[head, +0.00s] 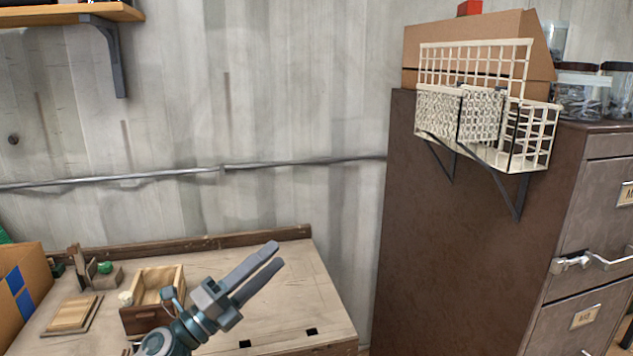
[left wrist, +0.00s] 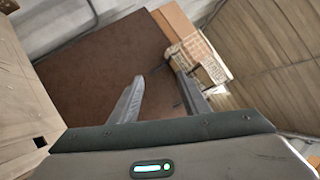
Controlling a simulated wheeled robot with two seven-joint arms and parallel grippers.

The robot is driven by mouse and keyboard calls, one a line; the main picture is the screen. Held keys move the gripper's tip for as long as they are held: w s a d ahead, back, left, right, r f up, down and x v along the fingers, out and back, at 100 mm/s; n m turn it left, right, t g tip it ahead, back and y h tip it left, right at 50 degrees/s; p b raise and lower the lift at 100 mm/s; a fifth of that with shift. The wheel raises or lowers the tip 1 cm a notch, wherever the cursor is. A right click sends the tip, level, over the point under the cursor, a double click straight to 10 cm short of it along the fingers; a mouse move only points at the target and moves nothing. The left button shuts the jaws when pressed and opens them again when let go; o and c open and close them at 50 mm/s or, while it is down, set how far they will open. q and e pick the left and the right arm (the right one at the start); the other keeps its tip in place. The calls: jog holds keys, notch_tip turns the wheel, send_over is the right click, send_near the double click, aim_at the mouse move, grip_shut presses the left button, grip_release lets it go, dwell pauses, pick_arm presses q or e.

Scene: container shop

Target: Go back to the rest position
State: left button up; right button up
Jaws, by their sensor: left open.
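My left gripper (head: 264,266) is above the wooden workbench (head: 285,290) in the head view, pointing up and to the right. Its two fingers are apart with nothing between them. In the left wrist view the open fingers of the left gripper (left wrist: 158,95) point toward the brown side of the cabinet, with a clear gap from it. My right gripper is in neither view.
A small wooden drawer box (head: 140,320) and a flat wooden board (head: 73,314) sit on the bench beside my left arm. A cardboard box (head: 22,285) stands at far left. A tall brown cabinet (head: 440,230) with a wire basket (head: 540,140) stands at right.

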pick_arm(q)
jog(key=s+a+f+n+y, duration=0.4)
jog(key=f+n+y, duration=0.2)
jog(key=f+n, duration=0.25)
jog(key=s+a+f+n+y, duration=0.4)
jog(key=a+f+n+y, duration=0.15)
jog(key=f+n, duration=0.3)
jog(key=s+a+f+n+y, duration=0.4)
jog(key=f+n+y, duration=0.25)
jog(key=f, duration=0.25)
jog(key=s+f+n+g+h, duration=0.1)
jog(key=s+f+n+g, duration=0.2)
jog(key=s+f+g, duration=0.75)
jog(key=s+f+n+g, duration=0.1)
jog(key=s+f+n, duration=0.25)
jog(key=s, duration=1.45)
jog(key=w+d+f+m+t+h+p, duration=0.1)
jog(key=d+f+t+p, duration=0.1)
jog(key=f, duration=2.9)
jog(key=shift+d+f+p, duration=0.25)
jog(key=shift+d+p, duration=0.3)
jog(key=shift+d, duration=0.45)
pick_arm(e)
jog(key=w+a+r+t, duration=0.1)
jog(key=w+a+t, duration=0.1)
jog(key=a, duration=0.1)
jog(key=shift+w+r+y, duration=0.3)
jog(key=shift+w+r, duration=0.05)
